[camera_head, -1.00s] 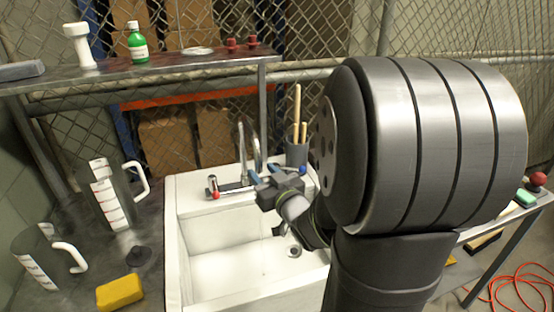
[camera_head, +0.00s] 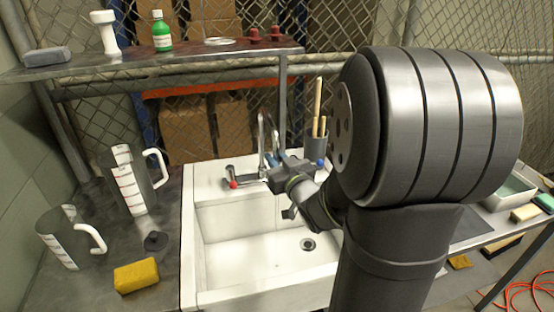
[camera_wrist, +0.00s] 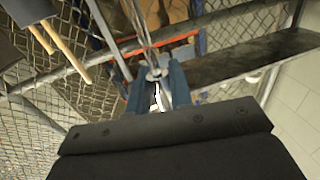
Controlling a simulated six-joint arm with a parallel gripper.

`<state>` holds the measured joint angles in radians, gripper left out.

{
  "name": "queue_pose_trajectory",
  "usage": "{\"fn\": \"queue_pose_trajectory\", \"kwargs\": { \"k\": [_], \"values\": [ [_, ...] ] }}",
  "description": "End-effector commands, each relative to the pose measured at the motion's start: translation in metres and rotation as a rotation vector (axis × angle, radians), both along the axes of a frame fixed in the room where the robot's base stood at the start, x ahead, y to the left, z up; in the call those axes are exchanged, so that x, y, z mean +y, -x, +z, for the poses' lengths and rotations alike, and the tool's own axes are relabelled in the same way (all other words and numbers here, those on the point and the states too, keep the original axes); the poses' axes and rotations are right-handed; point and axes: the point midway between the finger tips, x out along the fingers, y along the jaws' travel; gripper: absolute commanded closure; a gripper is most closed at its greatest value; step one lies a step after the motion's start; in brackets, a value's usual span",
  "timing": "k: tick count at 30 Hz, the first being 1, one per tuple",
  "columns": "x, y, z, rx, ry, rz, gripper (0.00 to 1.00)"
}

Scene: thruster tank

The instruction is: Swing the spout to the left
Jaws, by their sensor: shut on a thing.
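The faucet spout (camera_head: 262,132) is a thin, shiny metal tube that rises at the back of the white sink (camera_head: 215,250). My gripper (camera_head: 273,156) is at the spout, reaching in from the right. In the wrist view, its blue fingers (camera_wrist: 160,84) are closed around the metal spout (camera_wrist: 150,55), which runs up and away from them. The faucet has a red-tipped handle (camera_head: 233,184) on the left and a blue-tipped knob (camera_head: 320,163) on the right. My wrist partly hides the faucet's base.
A grey cup with wooden sticks (camera_head: 316,142) stands close right of the spout. Measuring jugs (camera_head: 132,185), a black stopper (camera_head: 156,241) and a yellow sponge (camera_head: 137,276) lie left of the sink. A shelf (camera_head: 170,60) crosses behind. The basin is empty.

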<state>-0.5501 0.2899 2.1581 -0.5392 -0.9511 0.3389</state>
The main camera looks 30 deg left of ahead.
Motion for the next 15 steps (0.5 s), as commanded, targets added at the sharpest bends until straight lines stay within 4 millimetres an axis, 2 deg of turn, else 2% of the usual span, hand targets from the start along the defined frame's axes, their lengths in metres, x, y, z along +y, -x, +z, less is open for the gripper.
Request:
{"fn": "queue_pose_trajectory", "kwargs": {
  "k": [8, 15],
  "values": [
    [0.013, 0.013, 0.0, 0.001, -0.001, 0.004, 1.0],
    [0.044, 0.035, 0.0, 0.001, -0.001, 0.008, 1.0]
  ]
}}
